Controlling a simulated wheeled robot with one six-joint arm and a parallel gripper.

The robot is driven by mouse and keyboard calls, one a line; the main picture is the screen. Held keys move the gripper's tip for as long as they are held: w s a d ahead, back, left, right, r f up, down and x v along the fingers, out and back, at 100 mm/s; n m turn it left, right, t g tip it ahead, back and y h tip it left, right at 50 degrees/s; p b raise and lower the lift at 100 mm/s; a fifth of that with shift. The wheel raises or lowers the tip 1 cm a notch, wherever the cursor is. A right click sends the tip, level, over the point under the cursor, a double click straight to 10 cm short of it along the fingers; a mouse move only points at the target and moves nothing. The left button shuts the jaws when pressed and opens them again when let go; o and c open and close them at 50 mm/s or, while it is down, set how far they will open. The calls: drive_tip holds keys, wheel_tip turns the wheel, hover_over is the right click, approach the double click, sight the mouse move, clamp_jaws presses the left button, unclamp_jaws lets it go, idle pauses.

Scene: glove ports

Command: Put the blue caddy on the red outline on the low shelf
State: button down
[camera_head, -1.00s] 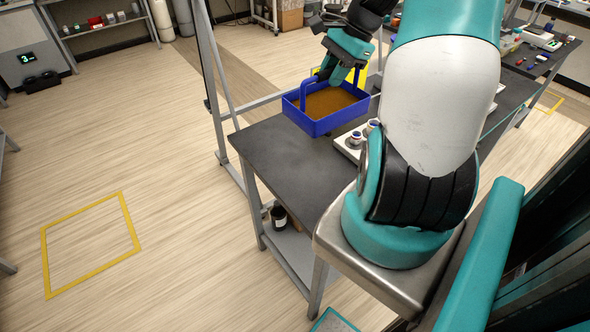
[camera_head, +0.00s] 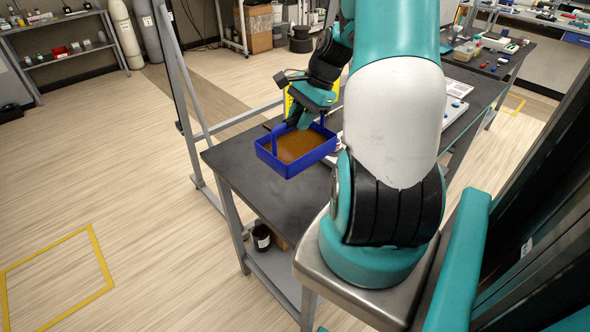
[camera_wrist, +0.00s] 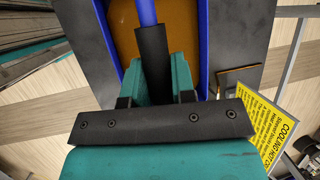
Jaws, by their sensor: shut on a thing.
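The blue caddy (camera_head: 287,167) is an open box with an orange-brown inside and an upright handle. In the head view it is level over the left part of the dark table (camera_head: 235,160); I cannot tell if it touches the top. My gripper (camera_head: 303,119) is above it, shut on the handle. In the wrist view the gripper (camera_wrist: 155,72) grips the dark sleeve of the handle (camera_wrist: 153,55), with the caddy's blue wall (camera_wrist: 104,30) beside it. The low shelf (camera_head: 276,270) under the table shows partly. The red outline is not visible in any view.
A jar (camera_head: 262,238) stands on the low shelf near the left leg. A pale tray (camera_head: 458,90) lies on the table to the right, partly behind my arm. A metal frame (camera_head: 185,90) stands behind the table. The floor to the left is clear, with a yellow outline (camera_head: 95,250).

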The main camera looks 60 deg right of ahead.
wheel_tip(320, 180, down, 15)
drive_tip(key=p, duration=0.3)
drive_tip(key=shift+f, duration=0.15)
drive_tip(key=shift+f, duration=0.1)
drive_tip(key=c, duration=1)
unclamp_jaws()
drive_tip(key=shift+o, duration=0.2)
